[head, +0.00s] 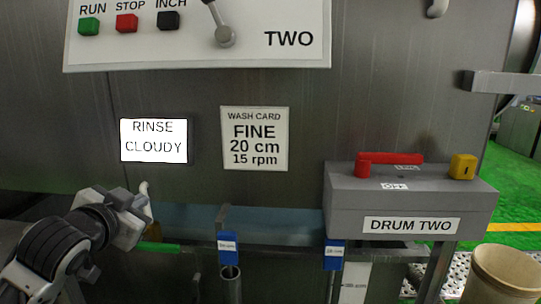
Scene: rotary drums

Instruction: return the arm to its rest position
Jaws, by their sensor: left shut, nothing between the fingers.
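My left arm comes in from the lower left. Its gripper (146,192) is shut and empty, in front of the grey machine wall, below the lit sign reading RINSE CLOUDY (153,141). It appears apart from the sign and the panel above. My right gripper is not in view.
A white panel (180,50) has RUN, STOP and INCH buttons and a lever (224,36). A wash card (254,138) hangs mid-wall. At right a grey DRUM TWO box (345,200) bears a red handle (390,158) and yellow block (463,167). A beige bin (503,275) stands lower right.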

